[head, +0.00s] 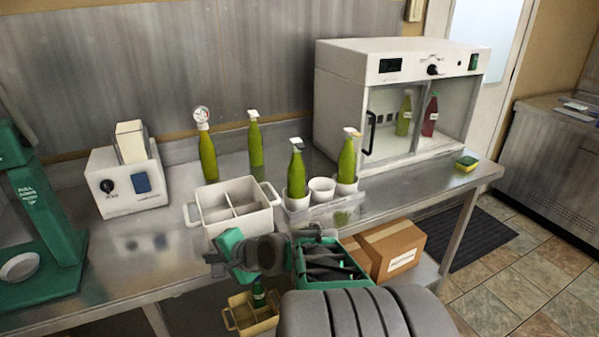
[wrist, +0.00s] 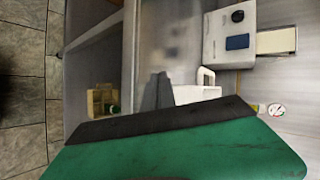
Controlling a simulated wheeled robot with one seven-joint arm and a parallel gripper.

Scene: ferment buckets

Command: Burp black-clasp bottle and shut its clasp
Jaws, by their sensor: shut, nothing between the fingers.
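A green bottle with a white cap and a dark clasp (head: 297,172) stands upright in a white cup of the clear holder (head: 325,206) on the bench. It looks like the black-clasp bottle, but the clasp is too small to tell whether it is open or shut. A green bottle with an orange-brown clasp (head: 347,160) stands in the right cup; the middle cup (head: 321,189) is empty. My gripper (head: 232,250) is shut and empty, in front of the bench edge and below left of the holder. Its dark finger (wrist: 162,92) and green body fill the lower wrist view.
A white divided crate (head: 232,217) stands left of the holder. Behind it are a gauge-topped bottle (head: 207,152) and a white-clasp bottle (head: 255,142). The incubator (head: 390,75) stands right, a white device (head: 125,182) left. A yellow crate (head: 250,318) is below the bench.

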